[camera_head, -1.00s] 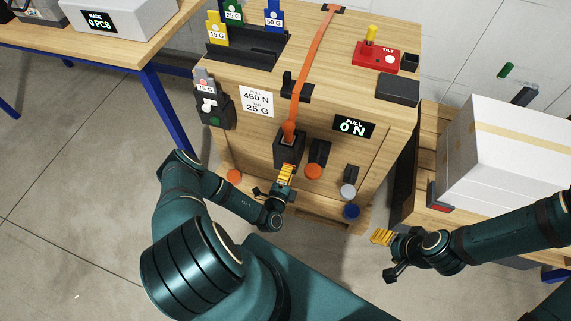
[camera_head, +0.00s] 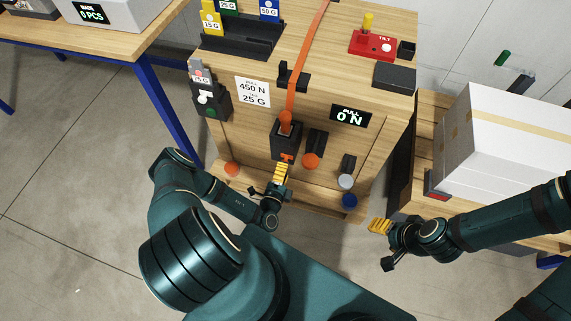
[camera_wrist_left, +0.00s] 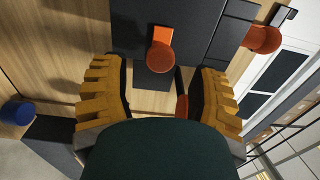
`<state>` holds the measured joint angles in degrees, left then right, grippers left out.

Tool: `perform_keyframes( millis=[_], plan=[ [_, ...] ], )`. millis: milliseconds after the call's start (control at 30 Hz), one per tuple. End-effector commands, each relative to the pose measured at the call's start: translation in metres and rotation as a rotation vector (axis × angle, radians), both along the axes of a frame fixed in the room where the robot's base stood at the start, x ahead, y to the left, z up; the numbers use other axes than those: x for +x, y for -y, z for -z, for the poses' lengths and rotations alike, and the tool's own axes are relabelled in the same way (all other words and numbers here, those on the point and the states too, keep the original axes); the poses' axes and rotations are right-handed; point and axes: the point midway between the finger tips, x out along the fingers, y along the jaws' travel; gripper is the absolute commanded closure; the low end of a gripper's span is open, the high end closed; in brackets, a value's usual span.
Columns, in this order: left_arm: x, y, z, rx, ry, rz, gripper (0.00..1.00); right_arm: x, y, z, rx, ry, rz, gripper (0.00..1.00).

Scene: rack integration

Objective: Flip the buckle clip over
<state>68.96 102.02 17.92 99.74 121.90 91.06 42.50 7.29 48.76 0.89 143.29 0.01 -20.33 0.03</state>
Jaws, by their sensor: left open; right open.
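An orange strap (camera_head: 305,62) runs over the wooden bench top and down its front into a black buckle housing (camera_head: 285,141). A small orange tab (camera_head: 287,157) shows at the housing's lower edge; I take this to be the buckle clip. My left gripper (camera_head: 281,170) is open just below the tab. In the left wrist view an orange round-ended piece (camera_wrist_left: 160,52) on dark parts lies ahead of the spread yellow fingers (camera_wrist_left: 160,95), with nothing between the pads. Which side of the clip faces out cannot be told. My right gripper (camera_head: 379,226) is open and empty, at the right.
Orange (camera_head: 311,160), grey (camera_head: 346,181) and blue (camera_head: 349,201) knobs project from the bench front to the right. Another orange knob (camera_head: 232,169) is at the left. A display (camera_head: 350,116) reads "PULL 0 N". A white box (camera_head: 510,145) stands at the right.

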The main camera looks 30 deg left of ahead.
Motion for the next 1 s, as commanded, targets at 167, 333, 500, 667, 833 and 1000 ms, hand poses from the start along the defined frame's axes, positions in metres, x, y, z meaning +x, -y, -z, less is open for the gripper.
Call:
perform_keyframes(
  millis=[167, 333, 500, 667, 833, 1000],
  plan=[
    [-0.038, 0.009, 0.001, -0.005, -0.004, -0.002, 0.4, 0.0, 0.0, 0.0, 0.0, 0.0, 0.0, 0.4],
    [-0.066, 0.016, 0.001, -0.004, -0.003, 0.0, 0.4, 0.0, 0.0, 0.0, 0.0, 0.0, 0.0, 0.4],
    [-0.081, 0.021, 0.0, -0.002, -0.001, 0.001, 0.4, 0.0, 0.0, 0.0, 0.0, 0.0, 0.0, 0.4],
    [-0.086, 0.022, 0.0, -0.001, -0.001, 0.001, 0.4, 0.0, 0.0, 0.0, 0.0, 0.0, 0.0, 0.4],
    [-0.085, 0.021, 0.0, -0.001, -0.001, 0.002, 0.4, 0.0, 0.0, 0.0, 0.0, 0.0, 0.0, 0.4],
    [-0.085, 0.021, 0.0, -0.001, -0.001, 0.002, 0.4, 0.0, 0.0, 0.0, 0.0, 0.0, 0.0, 0.4]
  ],
)
